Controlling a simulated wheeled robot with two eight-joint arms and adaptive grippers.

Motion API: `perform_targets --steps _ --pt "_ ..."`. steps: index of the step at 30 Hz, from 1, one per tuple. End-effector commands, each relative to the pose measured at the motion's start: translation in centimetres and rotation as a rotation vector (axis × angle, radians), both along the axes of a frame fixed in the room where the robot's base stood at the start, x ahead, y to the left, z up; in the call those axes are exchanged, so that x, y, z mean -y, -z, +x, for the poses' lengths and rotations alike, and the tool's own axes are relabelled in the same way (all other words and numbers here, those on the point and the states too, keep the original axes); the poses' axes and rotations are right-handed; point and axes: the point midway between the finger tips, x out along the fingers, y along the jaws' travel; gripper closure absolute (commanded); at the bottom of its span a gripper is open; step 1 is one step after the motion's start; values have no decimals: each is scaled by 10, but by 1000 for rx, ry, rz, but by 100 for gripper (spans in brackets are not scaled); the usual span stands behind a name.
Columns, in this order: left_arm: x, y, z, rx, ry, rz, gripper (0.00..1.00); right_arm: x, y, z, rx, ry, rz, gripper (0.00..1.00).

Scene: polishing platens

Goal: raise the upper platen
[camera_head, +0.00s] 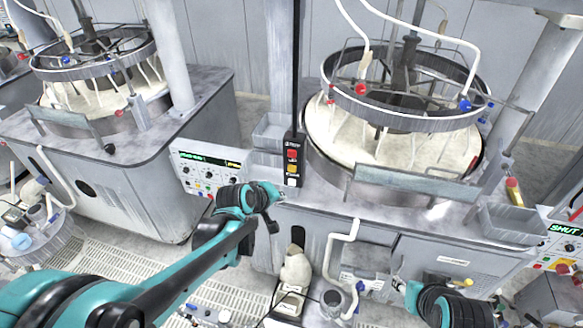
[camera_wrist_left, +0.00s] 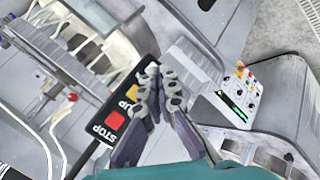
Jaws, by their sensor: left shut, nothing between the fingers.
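The upper platen (camera_head: 407,113) is a grey ring assembly with red and blue knobs, above the pale lower platen (camera_head: 340,143) of the right-hand machine. A dark button box (camera_head: 289,143) stands on a post at that machine's front left corner, with red, orange and white buttons. In the left wrist view the box (camera_wrist_left: 99,131) shows a red button by STOP and an orange button by UP. My left gripper (camera_head: 281,198) is shut and empty just below the box; its fingertips (camera_wrist_left: 159,76) cover part of the box. My right arm shows at the lower right; its fingers are unclear.
A second polishing machine (camera_head: 120,165) stands at the left. A control panel (camera_head: 208,172) with a green display sits left of the box. Grey trays (camera_head: 270,131) are behind the box. A white bent pipe (camera_head: 329,262) rises in front of the right machine.

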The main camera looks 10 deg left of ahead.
Motion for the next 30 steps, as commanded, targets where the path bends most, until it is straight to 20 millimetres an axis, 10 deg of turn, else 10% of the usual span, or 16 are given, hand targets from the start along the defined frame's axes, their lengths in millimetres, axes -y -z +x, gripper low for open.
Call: perform_targets --steps 30 --pt "3 0 88 0 1 1 100 0 12 0 0 0 0 60"
